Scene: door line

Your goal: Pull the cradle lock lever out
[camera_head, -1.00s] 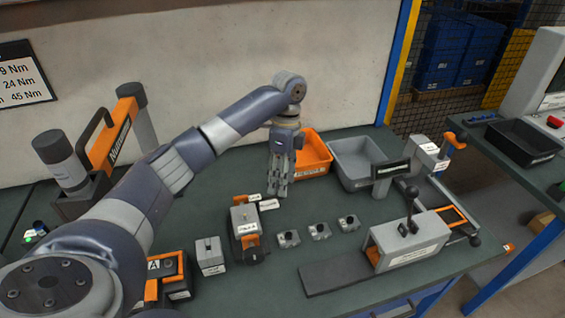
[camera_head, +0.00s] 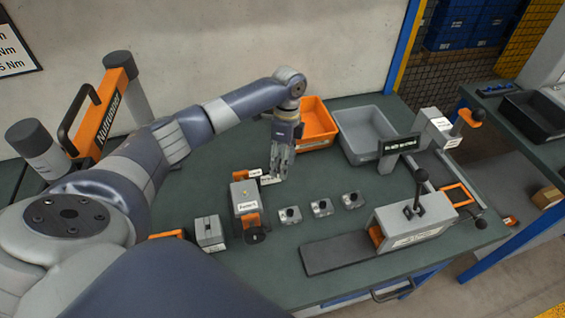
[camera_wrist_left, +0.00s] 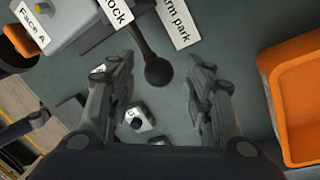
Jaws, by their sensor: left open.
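The cradle (camera_head: 244,197) is a grey and orange block unit on the green bench, left of centre. In the left wrist view its grey block (camera_wrist_left: 75,22) with a "Face A" label is at top left. A dark lever with a round knob (camera_wrist_left: 158,72) reaches out from beside a "lock" label (camera_wrist_left: 113,14); I take it as the cradle lock lever. In the head view my gripper hides it. My left gripper (camera_head: 279,177) points down by the cradle's labels. Its fingers (camera_wrist_left: 157,85) are open, one each side of the knob in the picture; contact is not visible. My right gripper is out of view.
An orange bin (camera_head: 318,122) and a grey bin (camera_head: 362,132) stand behind the gripper. Several small grey blocks (camera_head: 321,207) sit in a row right of the cradle. A grey fixture with a black lever (camera_head: 418,205) stands at right. An "arm park" label (camera_wrist_left: 180,22) lies beside the knob.

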